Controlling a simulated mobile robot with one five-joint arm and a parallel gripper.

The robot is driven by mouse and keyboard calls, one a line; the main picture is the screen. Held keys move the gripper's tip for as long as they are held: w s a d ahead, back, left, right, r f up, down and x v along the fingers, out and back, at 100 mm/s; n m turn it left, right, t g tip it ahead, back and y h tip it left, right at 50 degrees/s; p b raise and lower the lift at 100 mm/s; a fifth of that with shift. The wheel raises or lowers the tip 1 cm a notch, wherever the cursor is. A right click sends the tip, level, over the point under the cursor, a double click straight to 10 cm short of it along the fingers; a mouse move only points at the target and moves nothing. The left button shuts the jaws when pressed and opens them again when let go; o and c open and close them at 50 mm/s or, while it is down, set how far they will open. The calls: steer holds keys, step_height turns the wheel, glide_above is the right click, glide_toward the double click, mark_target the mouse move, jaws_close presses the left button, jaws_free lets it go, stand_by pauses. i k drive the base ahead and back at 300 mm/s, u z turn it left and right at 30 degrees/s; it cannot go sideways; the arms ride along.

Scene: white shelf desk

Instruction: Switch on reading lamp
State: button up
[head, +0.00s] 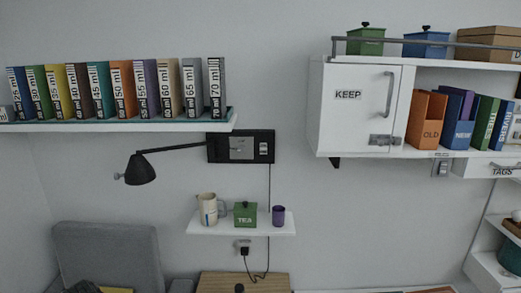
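The black reading lamp (141,171) hangs at the left below the book shelf, its shade facing down. No glow shows under the shade. Its thin arm runs right to a black wall panel (213,151). The panel carries a grey plate (242,148) and a small pale switch-like part (264,148) at its right end; its position is too small to tell. A small light knob (118,176) sticks out at the left of the shade. My gripper is not in view.
A small white shelf (270,232) below the panel holds a jug (208,209), a green TEA box (245,214) and a purple cup (279,216). A grey chair (108,258) stands lower left; a white KEEP cabinet (345,125) hangs right.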

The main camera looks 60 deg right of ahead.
mark_target(263, 145)
steer(key=z, duration=2.9)
steer(key=k, duration=0.9)
steer(key=u, duration=1)
steer(key=i, duration=1)
steer(key=u, duration=0.05)
